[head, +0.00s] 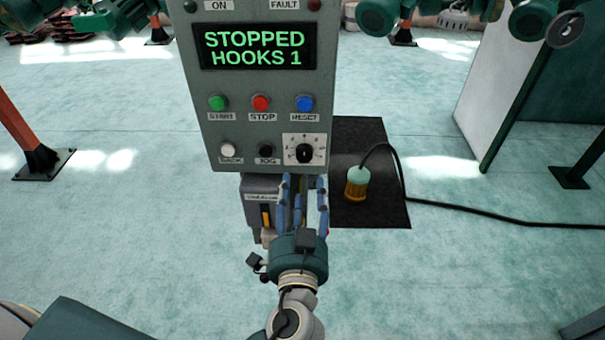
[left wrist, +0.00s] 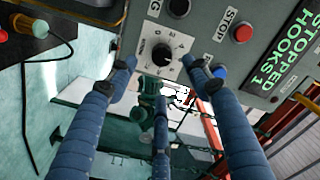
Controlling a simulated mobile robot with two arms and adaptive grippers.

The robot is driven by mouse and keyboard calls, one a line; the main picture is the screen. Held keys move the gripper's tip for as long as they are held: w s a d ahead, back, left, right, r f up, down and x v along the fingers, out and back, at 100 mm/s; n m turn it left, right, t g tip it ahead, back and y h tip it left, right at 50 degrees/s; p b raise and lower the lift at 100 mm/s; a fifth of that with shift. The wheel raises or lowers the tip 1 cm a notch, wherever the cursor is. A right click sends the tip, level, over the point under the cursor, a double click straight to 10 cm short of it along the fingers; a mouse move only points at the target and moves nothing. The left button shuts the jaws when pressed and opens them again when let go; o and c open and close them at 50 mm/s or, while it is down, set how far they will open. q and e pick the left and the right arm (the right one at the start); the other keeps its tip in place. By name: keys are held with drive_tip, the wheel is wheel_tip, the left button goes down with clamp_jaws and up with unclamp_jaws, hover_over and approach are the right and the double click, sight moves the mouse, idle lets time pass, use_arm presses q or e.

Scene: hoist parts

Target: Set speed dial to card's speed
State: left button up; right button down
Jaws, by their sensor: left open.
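The speed dial is a black knob (head: 304,153) on a white scale plate, at the lower right of the grey control panel (head: 195,130). The scale marks are too small to read in the head view. My left gripper (head: 303,182) is open and empty just below the dial, its blue fingers pointing up. In the left wrist view the knob (left wrist: 162,55) shows between two spread fingertips of the gripper (left wrist: 158,64); contact cannot be told. The panel's display (head: 257,47) reads STOPPED, HOOKS 1. I cannot make out a speed card. My right gripper is not in view.
Green START (head: 217,103), red STOP (head: 261,103) and blue RESET (head: 305,103) buttons sit above the dial. A black JOG button (head: 266,150) is close on its left. A teal-and-yellow cable plug (head: 357,184) is on the dark mat (head: 385,205) behind.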

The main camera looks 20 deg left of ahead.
use_arm(q)
drive_tip(key=shift+v, duration=1.4)
wheel_tip(320, 180, down, 26)
drive_tip(key=d+m+g+h+b, duration=0.2)
drive_tip(key=d+m+g+h, duration=0.1)
drive_tip(key=g, duration=0.2)
drive_tip(key=s+a+f+g+h, duration=0.15)
drive_tip(key=s+f, duration=0.25)
drive_tip(key=f, duration=0.5)
drive_tip(key=s+a+f+g+y, duration=0.1)
drive_tip(key=s+f+g, duration=0.15)
drive_tip(key=f, duration=0.55)
drive_tip(key=s+a+f+n+g+h+b, duration=0.1)
drive_tip(key=s+a+f+g, duration=0.1)
drive_tip(key=s+f, duration=0.5)
drive_tip(key=s+a+f+g+b, duration=0.1)
drive_tip(key=s+a+f+g, duration=0.1)
drive_tip(key=s+f, duration=0.5)
drive_tip(key=s+a+f+n+g, duration=0.1)
drive_tip(key=s+a+f+n, duration=0.1)
drive_tip(key=s+f, duration=0.3)
drive_tip(key=s+a+f+n+g+b, duration=0.1)
drive_tip(key=s+a+f, duration=0.3)
drive_tip(key=s, duration=0.9)
wheel_tip(320, 180, down, 3)
drive_tip(key=shift+s+r+n+g, duration=0.15)
drive_tip(key=shift+n+g, duration=0.55)
